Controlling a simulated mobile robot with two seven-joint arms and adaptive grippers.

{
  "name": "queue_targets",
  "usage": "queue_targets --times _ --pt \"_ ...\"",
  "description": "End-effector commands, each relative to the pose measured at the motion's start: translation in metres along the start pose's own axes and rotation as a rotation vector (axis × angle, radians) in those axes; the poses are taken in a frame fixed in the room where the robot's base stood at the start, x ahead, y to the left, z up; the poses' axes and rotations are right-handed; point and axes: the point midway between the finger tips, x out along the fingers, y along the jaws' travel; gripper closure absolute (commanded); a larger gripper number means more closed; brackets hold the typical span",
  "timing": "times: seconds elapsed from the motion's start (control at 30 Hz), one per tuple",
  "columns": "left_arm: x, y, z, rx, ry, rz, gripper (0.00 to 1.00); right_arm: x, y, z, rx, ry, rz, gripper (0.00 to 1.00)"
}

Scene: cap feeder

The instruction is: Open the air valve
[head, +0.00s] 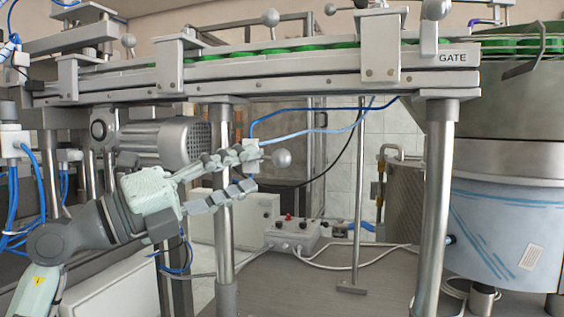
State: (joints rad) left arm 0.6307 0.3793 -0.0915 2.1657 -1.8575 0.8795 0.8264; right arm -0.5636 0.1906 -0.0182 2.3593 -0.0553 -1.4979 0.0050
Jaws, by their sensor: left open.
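My left gripper (253,171) reaches in from the left with its two jointed fingers spread apart and nothing between them. Its fingertips are just left of a grey ball knob (282,158); I cannot tell whether the upper one touches it. A small blue fitting (361,226), which may be the air valve, shows low behind the machine, right of a grey control box (293,236) with red knobs. It is below and to the right of the gripper, well apart from it, and its handle position is too small to tell. My right gripper is not in view.
A conveyor rail (300,84) with green caps crosses above the gripper. Steel posts (436,200) stand to the right. Blue air hoses (318,132) and a black cable hang behind the fingers. A large round feeder drum (510,215) fills the right side.

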Motion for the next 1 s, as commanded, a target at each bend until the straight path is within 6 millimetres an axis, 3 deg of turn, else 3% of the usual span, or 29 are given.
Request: queue_targets --times 0.17,0.53,0.93,1.0 --pt "0.015 -0.001 0.001 0.022 0.005 0.025 0.53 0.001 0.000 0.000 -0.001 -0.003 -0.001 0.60" --pt "0.069 0.001 0.001 0.019 0.004 0.023 0.53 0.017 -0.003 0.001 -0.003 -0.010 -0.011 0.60" --pt "0.078 0.003 0.000 0.021 0.004 0.024 0.53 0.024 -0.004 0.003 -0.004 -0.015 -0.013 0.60" --pt "0.078 0.003 0.000 0.021 0.004 0.024 0.61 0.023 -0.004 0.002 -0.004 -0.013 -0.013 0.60"
